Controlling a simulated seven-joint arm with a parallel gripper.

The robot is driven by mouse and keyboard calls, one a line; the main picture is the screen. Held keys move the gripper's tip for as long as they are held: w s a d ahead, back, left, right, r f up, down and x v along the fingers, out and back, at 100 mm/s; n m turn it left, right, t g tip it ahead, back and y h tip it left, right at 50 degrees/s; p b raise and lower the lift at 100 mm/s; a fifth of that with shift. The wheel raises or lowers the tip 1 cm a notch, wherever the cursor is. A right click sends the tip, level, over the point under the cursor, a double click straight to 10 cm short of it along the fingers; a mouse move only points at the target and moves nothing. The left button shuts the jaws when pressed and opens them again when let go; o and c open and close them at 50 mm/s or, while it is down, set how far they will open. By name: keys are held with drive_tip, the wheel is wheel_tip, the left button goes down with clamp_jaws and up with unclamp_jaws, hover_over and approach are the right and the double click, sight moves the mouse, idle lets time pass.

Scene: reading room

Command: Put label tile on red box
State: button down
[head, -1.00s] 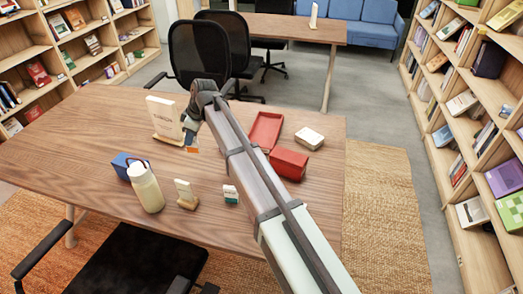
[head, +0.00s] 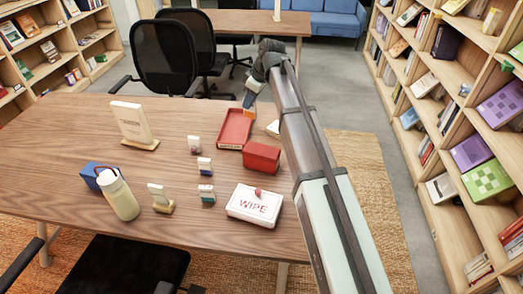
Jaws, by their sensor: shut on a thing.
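My gripper (head: 252,88) is at the far side of the table, above the far end of a shallow red tray (head: 234,130). It is shut on a small tile with white, blue and orange on it (head: 248,101), most likely the label tile; its face is too small to read. A closed-looking red box (head: 262,157) stands just nearer than the tray, left of my arm. I cannot tell whether the tray and box are joined. The held tile appears apart from the red box.
A white WIPE box (head: 254,205) lies nearer. A sign (head: 132,122), blue box (head: 90,176), bottle (head: 119,195) and tile on a wooden stand (head: 160,199) are left. A white box (head: 272,128) is partly hidden by my arm.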

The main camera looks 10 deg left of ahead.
drive_tip(key=s+d+r, duration=0.1)
drive_tip(key=s+d, duration=0.1)
drive_tip(key=d, duration=0.2)
drive_tip(key=n+g, duration=0.1)
drive_tip(key=n, duration=0.2)
hover_over(261, 151)
drive_tip(key=shift+f, duration=5.15)
drive_tip(key=shift+f, duration=0.15)
drive_tip(key=c, duration=1)
unclamp_jaws()
drive_tip(key=v, duration=1.2)
drive_tip(key=shift+d, duration=0.2)
